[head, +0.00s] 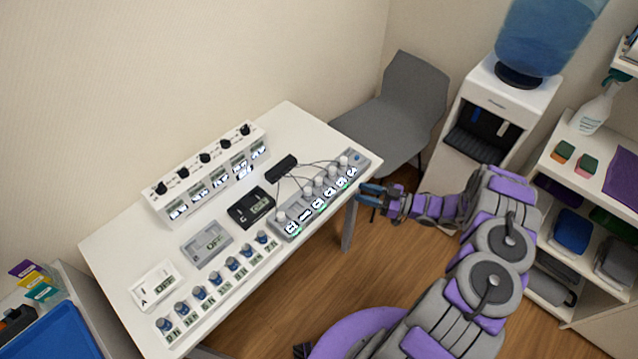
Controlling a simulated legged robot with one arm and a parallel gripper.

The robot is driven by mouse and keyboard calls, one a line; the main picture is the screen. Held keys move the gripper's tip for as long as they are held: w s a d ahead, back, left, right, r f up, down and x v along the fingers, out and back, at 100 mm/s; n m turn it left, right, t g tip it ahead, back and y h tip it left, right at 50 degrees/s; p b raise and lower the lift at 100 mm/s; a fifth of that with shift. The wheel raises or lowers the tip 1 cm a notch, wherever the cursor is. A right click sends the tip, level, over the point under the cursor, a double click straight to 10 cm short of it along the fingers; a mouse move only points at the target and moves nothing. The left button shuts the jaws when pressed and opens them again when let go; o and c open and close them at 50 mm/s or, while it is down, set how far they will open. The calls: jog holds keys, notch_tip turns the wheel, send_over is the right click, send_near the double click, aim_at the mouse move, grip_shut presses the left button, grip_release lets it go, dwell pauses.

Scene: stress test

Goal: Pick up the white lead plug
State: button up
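A grey panel (290,234) with lit displays lies near the right edge of the white table. Several small white plug-like pieces stand in a row along it, one at its right end (343,160) and one at its left end (281,215). Thin dark leads run to the row from a black block (281,167). I cannot tell which piece is the white lead plug. My gripper (366,194) is beyond the table's right edge, to the right of the panel and apart from it. Its blue fingertips look parted, with nothing visible between them.
The white table (125,233) also bears a white meter rack (205,176), black and grey boxes, and a row of blue knobs. A grey chair (405,105) stands behind its right corner. A water dispenser (492,115) and shelves stand at the right.

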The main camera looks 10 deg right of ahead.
send_near(318, 179)
jog(key=a, duration=0.1)
jog(key=w+a, duration=0.1)
jog(key=a+f, duration=0.1)
jog(key=shift+w+a+b, duration=0.2)
jog(key=shift+a+b, duration=0.1)
jog(key=shift+b, duration=0.1)
jog(key=shift+w+a, duration=0.25)
jog(key=shift+a, duration=0.05)
jog(key=shift+w+a, duration=0.25)
jog(key=shift+w, duration=0.2)
jog(key=b+x, duration=0.1)
jog(key=x, duration=0.3)
jog(key=shift+w+a, duration=0.15)
jog(key=shift+a, duration=0.2)
jog(key=shift+d, duration=0.5)
jog(key=c, duration=0.4)
jog(key=shift+a, duration=0.1)
grip_shut()
jog(key=shift+a, duration=0.25)
jog(key=shift+r, duration=0.1)
